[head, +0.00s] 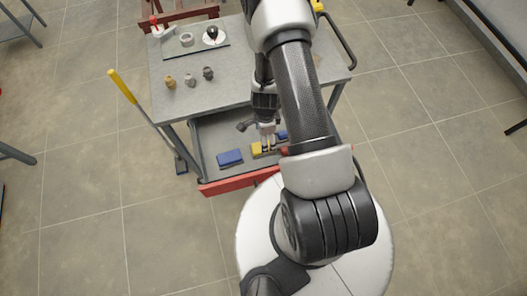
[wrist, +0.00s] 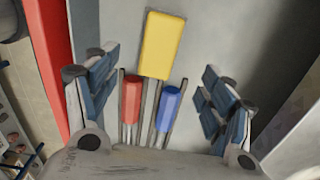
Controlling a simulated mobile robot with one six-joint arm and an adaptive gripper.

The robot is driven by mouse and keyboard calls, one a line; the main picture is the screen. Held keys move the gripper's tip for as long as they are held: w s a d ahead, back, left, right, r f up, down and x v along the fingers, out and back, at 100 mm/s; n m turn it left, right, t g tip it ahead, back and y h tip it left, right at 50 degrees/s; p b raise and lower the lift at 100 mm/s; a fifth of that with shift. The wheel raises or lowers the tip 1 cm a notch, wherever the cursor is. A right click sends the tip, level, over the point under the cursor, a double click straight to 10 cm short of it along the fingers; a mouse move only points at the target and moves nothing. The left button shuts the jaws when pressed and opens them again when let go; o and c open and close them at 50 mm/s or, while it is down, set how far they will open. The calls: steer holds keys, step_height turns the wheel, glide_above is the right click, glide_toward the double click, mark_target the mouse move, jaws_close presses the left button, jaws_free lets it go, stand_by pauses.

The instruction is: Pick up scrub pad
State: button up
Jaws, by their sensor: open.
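A yellow rectangular block (head: 257,149), which may be the scrub pad, lies in the open grey drawer (head: 207,140). A blue flat block (head: 229,158) lies to its left, and part of another blue thing (head: 282,135) shows to its right. My gripper (head: 268,145) points down over the drawer, close to the yellow block. In the wrist view the yellow block (wrist: 161,44) lies ahead, between the lines of the two spread fingers (wrist: 158,72). Nothing is held. I cannot tell whether the fingers touch anything.
The drawer's red front (wrist: 47,55) runs along one side of my gripper. Red (wrist: 131,100) and blue (wrist: 168,108) pieces show between the fingers. The workbench top (head: 240,82) is above the drawer, with several small fittings (head: 190,80). A yellow-handled tool (head: 122,86) leans at the left.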

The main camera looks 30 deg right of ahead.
steer(key=shift+a+f+b, duration=0.2)
steer(key=shift+f+b, duration=1.75)
steer(key=shift+f, duration=0.15)
steer(key=shift+a+f+b, duration=0.15)
steer(key=shift+f+b, duration=1.8)
steer(key=shift+f, duration=0.1)
steer(key=shift+r, duration=0.1)
steer(key=c, duration=1.2)
steer(key=shift+o, duration=0.2)
steer(key=shift+r, duration=0.1)
step_height(320, 180, up, 20)
steer(key=p, duration=2)
